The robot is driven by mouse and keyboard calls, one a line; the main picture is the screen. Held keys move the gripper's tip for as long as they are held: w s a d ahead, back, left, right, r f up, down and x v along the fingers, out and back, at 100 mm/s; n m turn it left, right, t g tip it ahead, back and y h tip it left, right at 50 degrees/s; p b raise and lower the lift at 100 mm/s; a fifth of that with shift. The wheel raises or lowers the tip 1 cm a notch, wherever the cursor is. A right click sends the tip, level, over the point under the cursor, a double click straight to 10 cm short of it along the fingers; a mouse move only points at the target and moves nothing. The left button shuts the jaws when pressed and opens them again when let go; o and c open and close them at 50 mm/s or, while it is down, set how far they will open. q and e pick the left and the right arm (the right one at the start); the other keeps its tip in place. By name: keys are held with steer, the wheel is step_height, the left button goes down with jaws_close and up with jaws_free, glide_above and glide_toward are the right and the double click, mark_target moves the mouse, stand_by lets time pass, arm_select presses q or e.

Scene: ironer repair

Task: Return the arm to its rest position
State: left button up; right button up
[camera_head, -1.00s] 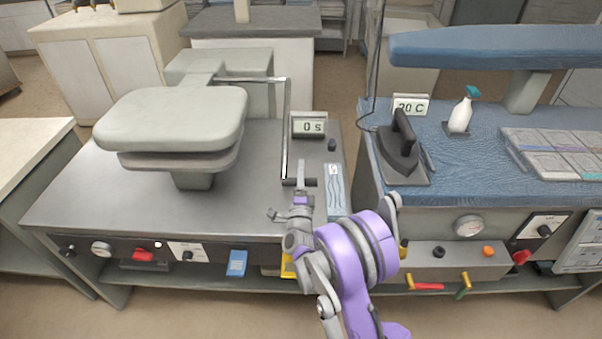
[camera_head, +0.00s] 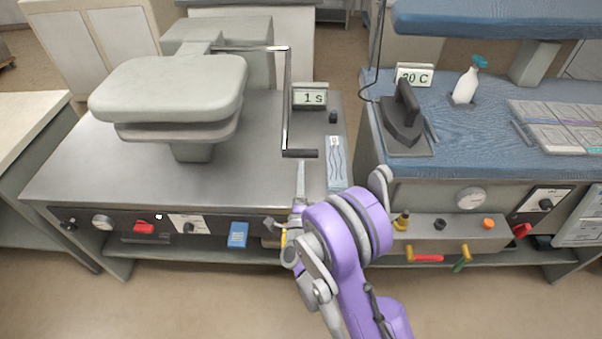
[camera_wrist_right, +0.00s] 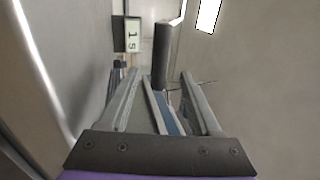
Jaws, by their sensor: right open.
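My right arm is purple and grey and reaches up from the bottom of the head view. Its right gripper (camera_head: 290,198) is in front of the press table, below the crank handle (camera_head: 300,153), and apart from it. In the right wrist view the two fingers (camera_wrist_right: 160,100) stand apart with nothing held between them. The dark crank grip (camera_wrist_right: 162,55) shows beyond the fingers there. The ironing press (camera_head: 168,95) has its padded top close above the lower pad. My left gripper is not in view.
A timer (camera_head: 309,97) reads 1 s. The blue ironing board (camera_head: 470,140) at right bears an iron (camera_head: 404,125), a spray bottle (camera_head: 466,84) and a 20 C display (camera_head: 413,75). Red and green handles (camera_head: 428,258) stick out below. Floor in front is free.

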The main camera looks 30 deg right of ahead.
steer(key=w+a+r+n+y, duration=0.2)
steer(key=a+r+n+y, duration=0.2)
steer(key=a+n+y, duration=0.4)
steer(key=s+a+n+g+y, duration=0.4)
steer(key=s+a+n, duration=0.15)
steer(key=n, duration=0.25)
steer(key=s+f+n+g, duration=0.3)
steer(key=s+n+g, duration=0.1)
steer(key=s, duration=0.7)
steer(key=s+f+n+g, duration=0.4)
steer(key=s+g, duration=0.1)
steer(key=s, duration=0.7)
arm_select(q)
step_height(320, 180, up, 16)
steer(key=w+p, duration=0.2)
steer(key=p, duration=1.2)
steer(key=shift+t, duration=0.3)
arm_select(e)
step_height(320, 180, up, 16)
steer(key=w, duration=0.1)
steer(key=shift+w+d+t+h, duration=0.15)
steer(key=shift+d+t+h, duration=0.15)
steer(key=shift+d+h, duration=0.1)
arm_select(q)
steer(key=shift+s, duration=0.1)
arm_select(e)
steer(key=shift+r, duration=0.1)
